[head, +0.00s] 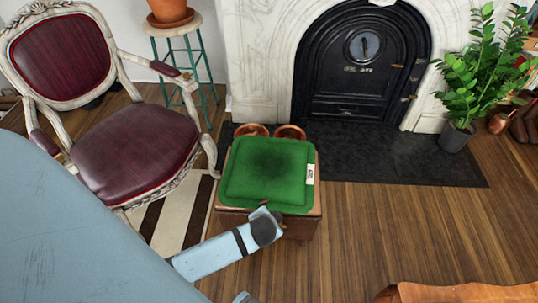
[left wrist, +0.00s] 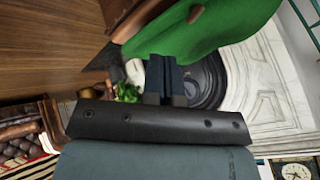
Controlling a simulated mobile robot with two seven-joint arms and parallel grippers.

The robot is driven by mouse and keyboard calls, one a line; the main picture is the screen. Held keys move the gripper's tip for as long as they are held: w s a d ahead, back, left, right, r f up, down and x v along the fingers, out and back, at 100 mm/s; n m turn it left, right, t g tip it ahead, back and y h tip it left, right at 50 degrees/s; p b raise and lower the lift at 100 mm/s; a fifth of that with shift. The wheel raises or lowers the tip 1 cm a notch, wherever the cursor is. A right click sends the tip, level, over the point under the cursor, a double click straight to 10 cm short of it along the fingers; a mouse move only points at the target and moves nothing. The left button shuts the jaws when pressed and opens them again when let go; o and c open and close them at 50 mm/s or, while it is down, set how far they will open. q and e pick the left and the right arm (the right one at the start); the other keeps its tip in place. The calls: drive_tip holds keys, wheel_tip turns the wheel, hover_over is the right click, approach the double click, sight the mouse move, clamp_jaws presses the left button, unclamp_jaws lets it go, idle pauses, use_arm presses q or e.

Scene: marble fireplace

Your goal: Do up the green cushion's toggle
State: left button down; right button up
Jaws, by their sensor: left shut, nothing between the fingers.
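The green cushion (head: 268,170) lies flat on a wooden stool or box (head: 300,225), with a white tag on its right edge. In the left wrist view the cushion (left wrist: 225,32) hangs over at the top. A small brown piece, probably the toggle (left wrist: 195,14), shows on its green edge there. Whether it is fastened I cannot tell. My left gripper (head: 267,210) is at the cushion's near edge. In the left wrist view its dark fingers (left wrist: 166,75) are together and empty, just below the brown piece. My right gripper is not in view.
Two copper-brown round bowls (head: 290,132) are behind the cushion. A burgundy armchair (head: 130,150) stands at the left, a plant stand (head: 172,25) behind it. The black fireplace (head: 362,60) and a potted plant (head: 455,135) are at the back. Wooden floor at the right is mostly clear.

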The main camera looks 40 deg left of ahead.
sight(269, 204)
use_arm(q)
drive_tip(key=w+a+f+b, duration=0.1)
drive_tip(key=w+f, duration=0.1)
drive_tip(key=w+a+f+b, duration=0.1)
drive_tip(key=w+a+f, duration=0.1)
drive_tip(key=f, duration=0.1)
drive_tip(key=w+a+f+b, duration=0.2)
drive_tip(key=shift+w+a+f, duration=0.1)
drive_tip(key=shift+w+f, duration=0.2)
drive_tip(key=shift+w, duration=0.05)
drive_tip(key=shift+w+a, duration=0.1)
drive_tip(key=shift+a, duration=0.15)
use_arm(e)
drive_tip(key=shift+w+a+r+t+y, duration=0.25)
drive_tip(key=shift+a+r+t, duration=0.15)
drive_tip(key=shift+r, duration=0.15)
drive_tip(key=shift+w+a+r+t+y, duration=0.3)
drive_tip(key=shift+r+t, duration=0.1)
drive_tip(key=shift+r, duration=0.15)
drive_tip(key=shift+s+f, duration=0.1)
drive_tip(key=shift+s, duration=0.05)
use_arm(q)
drive_tip(key=shift+w+r, duration=0.1)
